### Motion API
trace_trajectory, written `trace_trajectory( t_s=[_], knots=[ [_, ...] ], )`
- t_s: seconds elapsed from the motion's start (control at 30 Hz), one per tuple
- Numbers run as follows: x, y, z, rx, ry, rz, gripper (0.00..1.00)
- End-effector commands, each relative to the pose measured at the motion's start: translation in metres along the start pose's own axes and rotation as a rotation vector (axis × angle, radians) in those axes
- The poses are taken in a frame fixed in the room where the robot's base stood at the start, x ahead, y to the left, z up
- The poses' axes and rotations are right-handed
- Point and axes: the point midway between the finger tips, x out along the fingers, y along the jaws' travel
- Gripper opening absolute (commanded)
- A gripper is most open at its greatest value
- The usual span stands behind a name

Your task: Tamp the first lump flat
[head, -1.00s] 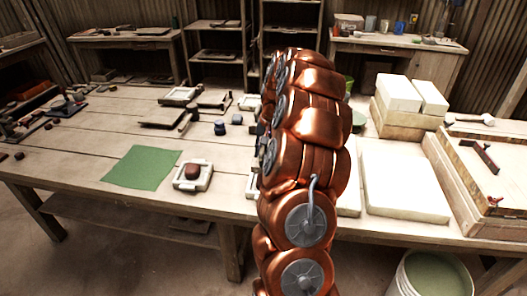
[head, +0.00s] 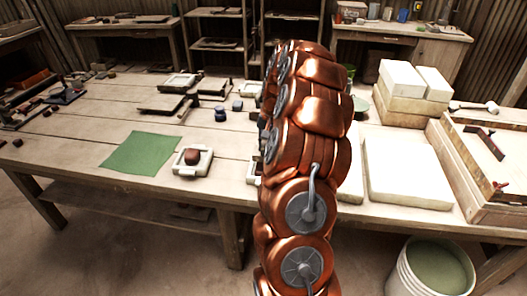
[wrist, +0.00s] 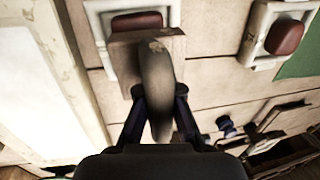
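My gripper (wrist: 160,102) is shut on a wooden tamper (wrist: 156,75), its rounded handle between the two dark fingers. The tamper's square block (wrist: 117,62) overlaps a white mould (wrist: 99,12) in the wrist view. A dark brown lump (wrist: 137,20) shows in that mould past the block's far edge. I cannot tell whether the block touches it. A second white mould (wrist: 261,19) holds a rounded red-brown lump (wrist: 284,38); this lump also shows in the head view (head: 192,156). In the head view my copper arm hides the gripper and tamper.
A green cloth (head: 141,153) lies left of the second mould. White slabs (head: 408,170) lie right of my arm, beside a wooden crate (head: 470,183). Small dark blue pieces (head: 221,112) and tools lie farther back. A bucket (head: 432,268) stands below the table's front edge.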

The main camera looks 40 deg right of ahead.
Motion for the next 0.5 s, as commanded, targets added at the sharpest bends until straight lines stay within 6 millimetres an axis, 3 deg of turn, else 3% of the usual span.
trace_trajectory(
  t_s=[0.03, 0.13, 0.5],
  knots=[
    [-0.0109, -0.0026, -0.0006, -0.001, 0.003, -0.001, 0.0],
    [-0.0193, -0.0041, 0.0004, -0.001, -0.001, 0.0, 0.0],
    [-0.0161, -0.0003, -0.0042, 0.001, 0.0, -0.001, 0.0]
  ],
)
